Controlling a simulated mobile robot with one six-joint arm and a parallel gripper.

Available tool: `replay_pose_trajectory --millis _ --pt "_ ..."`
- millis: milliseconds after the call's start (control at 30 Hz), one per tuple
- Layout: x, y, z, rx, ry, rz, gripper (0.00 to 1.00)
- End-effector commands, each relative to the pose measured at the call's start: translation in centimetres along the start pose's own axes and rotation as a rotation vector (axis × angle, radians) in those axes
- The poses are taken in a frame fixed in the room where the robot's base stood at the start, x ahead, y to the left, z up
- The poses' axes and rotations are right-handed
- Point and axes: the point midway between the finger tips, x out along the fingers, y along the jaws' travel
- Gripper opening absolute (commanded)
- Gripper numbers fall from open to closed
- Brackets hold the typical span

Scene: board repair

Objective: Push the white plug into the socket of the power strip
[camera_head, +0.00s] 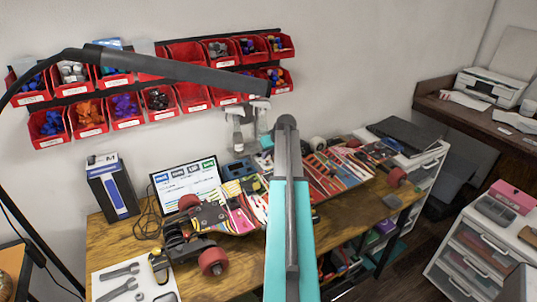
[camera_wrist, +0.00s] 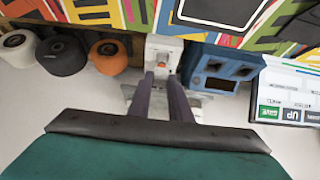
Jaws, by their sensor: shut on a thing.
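In the wrist view my gripper (camera_wrist: 162,80) has its two dark fingers close together in front of a white block with a small orange part (camera_wrist: 163,56), which looks like the power strip. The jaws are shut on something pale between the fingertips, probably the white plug. It is small and partly hidden by the fingers, so I cannot tell whether it touches the socket. Pale parts also show on both sides of the fingers. In the head view my arm hides the gripper, the plug and the strip.
A blue holder (camera_wrist: 228,68) stands close beside the white block, with a tablet (camera_wrist: 292,98) beyond it. Wheels (camera_wrist: 62,54) are on the other side. A patterned skateboard (camera_head: 240,212) lies on the wooden bench (camera_head: 240,248). Spray bottles (camera_head: 238,132) and red bins (camera_head: 190,97) are behind.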

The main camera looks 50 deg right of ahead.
Motion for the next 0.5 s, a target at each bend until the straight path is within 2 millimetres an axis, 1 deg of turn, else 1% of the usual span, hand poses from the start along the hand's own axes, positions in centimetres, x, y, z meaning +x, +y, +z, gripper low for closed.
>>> replay_pose_trajectory --millis 500 --pt "0.62 -0.02 0.40 0.000 0.000 0.000 0.00"
